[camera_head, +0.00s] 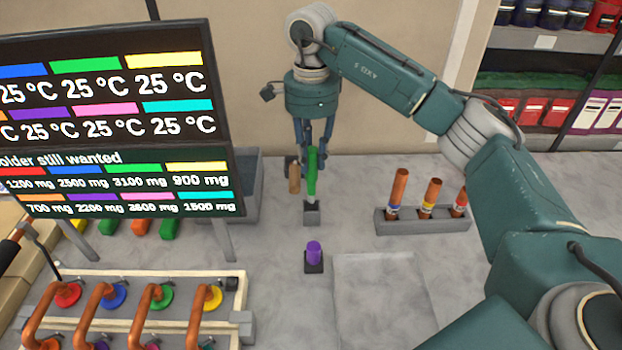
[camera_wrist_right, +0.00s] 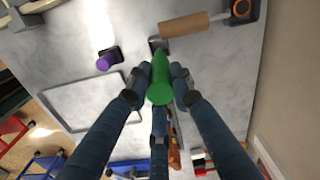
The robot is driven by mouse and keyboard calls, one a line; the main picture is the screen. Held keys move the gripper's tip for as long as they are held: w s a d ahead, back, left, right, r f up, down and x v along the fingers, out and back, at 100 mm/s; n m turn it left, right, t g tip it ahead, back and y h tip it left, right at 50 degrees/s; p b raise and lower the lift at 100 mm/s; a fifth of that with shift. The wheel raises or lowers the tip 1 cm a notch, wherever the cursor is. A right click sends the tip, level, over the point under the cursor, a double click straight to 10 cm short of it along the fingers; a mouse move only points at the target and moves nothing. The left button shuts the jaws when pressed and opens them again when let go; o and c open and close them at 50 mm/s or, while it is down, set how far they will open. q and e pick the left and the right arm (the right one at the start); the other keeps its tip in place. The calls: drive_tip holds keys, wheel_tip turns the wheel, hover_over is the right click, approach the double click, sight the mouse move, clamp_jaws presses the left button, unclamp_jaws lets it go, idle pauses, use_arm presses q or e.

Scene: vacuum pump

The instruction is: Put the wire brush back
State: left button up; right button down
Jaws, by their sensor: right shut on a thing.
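The wire brush, taken to be the tool with the long green handle (camera_head: 312,175), stands upright in my right gripper (camera_head: 313,148). In the right wrist view my right gripper (camera_wrist_right: 161,82) has its fingers closed around the green handle (camera_wrist_right: 160,92). The brush's lower end is at a small grey block holder (camera_head: 311,214) on the table. The holder also shows beyond the handle in the wrist view (camera_wrist_right: 158,44). I cannot tell whether the tip is inside the holder or just above it. My left gripper is not in view.
A purple-topped piece (camera_head: 314,250) sits in a dark block in front. A wooden handle (camera_head: 294,179) is close left of the brush. A grey rack with copper tubes (camera_head: 422,219) stands right. A display (camera_head: 110,120) and piping manifold (camera_head: 135,300) are left. A shallow tray (camera_head: 380,290) lies front right.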

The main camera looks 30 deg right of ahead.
sight(312, 180)
wheel_tip(312, 180, down, 2)
drive_tip(key=shift+s+f, duration=0.1)
drive_tip(key=shift+f, duration=0.2)
wheel_tip(312, 180, down, 4)
drive_tip(key=shift+r+p, duration=0.25)
drive_tip(key=shift+p, duration=0.5)
drive_tip(key=shift+f, duration=0.3)
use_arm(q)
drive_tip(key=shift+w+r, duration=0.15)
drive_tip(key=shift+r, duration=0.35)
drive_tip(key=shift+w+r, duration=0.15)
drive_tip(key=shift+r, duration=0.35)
use_arm(e)
drive_tip(key=shift+f, duration=0.15)
drive_tip(key=c, duration=1.7)
unclamp_jaws()
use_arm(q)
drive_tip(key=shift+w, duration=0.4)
use_arm(e)
drive_tip(key=shift+o, duration=0.8)
